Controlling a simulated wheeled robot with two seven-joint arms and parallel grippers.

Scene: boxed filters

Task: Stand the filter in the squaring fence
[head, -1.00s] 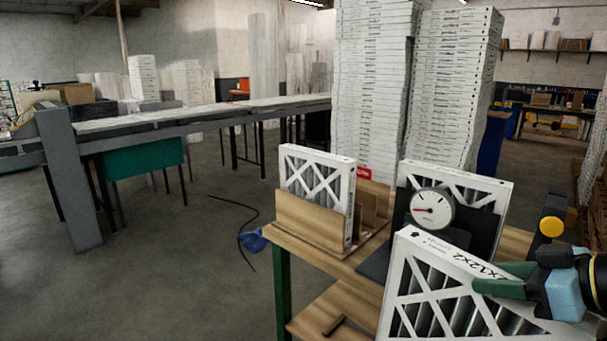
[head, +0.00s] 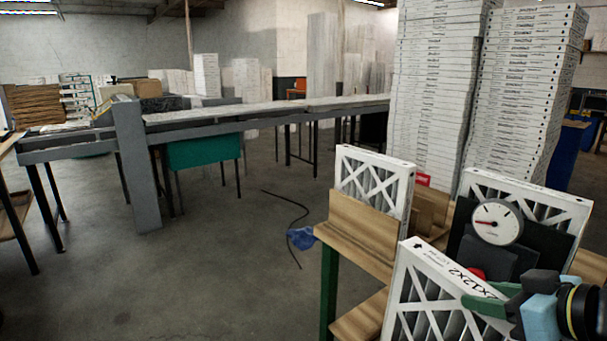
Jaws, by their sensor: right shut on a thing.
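My right gripper (head: 492,297) is shut on the top edge of a white-framed pleated filter (head: 428,300), held upright and tilted at the front right; its lower part is cut off by the frame. A wooden fence (head: 360,232) stands on the workbench, with another white filter (head: 378,180) upright behind its front board. To its right a third filter (head: 530,205) stands behind a black stand with a round dial gauge (head: 497,222). The held filter is in front of the bench and hides part of it. My left gripper is not in view.
The bench has a green leg (head: 329,285) and a lower wooden shelf (head: 360,318). Tall stacks of boxed filters (head: 440,90) rise behind it. A long grey conveyor (head: 260,115) runs across the back.

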